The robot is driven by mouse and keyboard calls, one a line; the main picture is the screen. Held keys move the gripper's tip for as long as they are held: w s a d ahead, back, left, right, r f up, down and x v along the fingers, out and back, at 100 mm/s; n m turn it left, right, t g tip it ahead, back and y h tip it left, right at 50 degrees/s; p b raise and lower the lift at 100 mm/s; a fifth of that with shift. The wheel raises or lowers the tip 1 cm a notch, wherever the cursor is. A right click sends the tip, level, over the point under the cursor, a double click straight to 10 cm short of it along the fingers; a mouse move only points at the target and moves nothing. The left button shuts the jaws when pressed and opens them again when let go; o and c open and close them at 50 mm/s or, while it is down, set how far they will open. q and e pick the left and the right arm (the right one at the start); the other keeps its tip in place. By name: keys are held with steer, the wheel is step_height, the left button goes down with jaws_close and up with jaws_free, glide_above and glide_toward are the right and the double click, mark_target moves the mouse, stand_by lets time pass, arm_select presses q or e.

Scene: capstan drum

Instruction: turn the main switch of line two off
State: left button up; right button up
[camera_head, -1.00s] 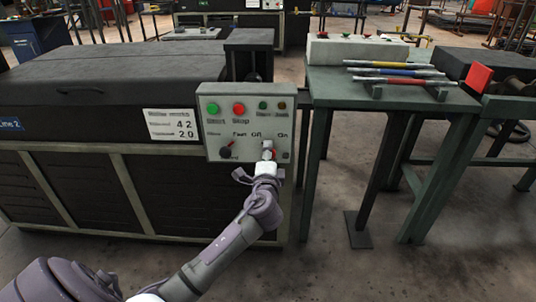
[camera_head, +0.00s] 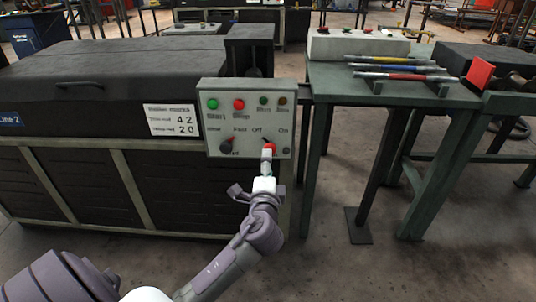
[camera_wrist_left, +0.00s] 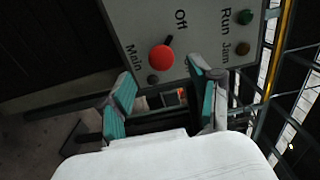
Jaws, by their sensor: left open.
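The grey control panel (camera_head: 218,112) is on the front of the dark machine, which bears a blue Line 2 sign (camera_head: 10,119). The red main switch (camera_head: 268,147) sits at its lower right, below the Off and On marks. In the left wrist view the red knob (camera_wrist_left: 161,58) lies beside the words Main and Off. A small stub on it seems to point toward Off; the On mark is hidden there, apparently behind a finger. My left gripper (camera_head: 266,164) is open just below and in front of the knob, its teal-padded fingers (camera_wrist_left: 161,84) apart and empty. My right gripper is out of view.
A dark speed knob (camera_head: 226,144) and green and red buttons (camera_head: 238,104) share the panel. A green table (camera_head: 330,80) stands close on the right, with coloured rods (camera_head: 400,67) and a white box (camera_head: 358,43). Floor in front is clear.

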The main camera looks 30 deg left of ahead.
arm_select(q)
steer(key=shift+v, duration=2.4)
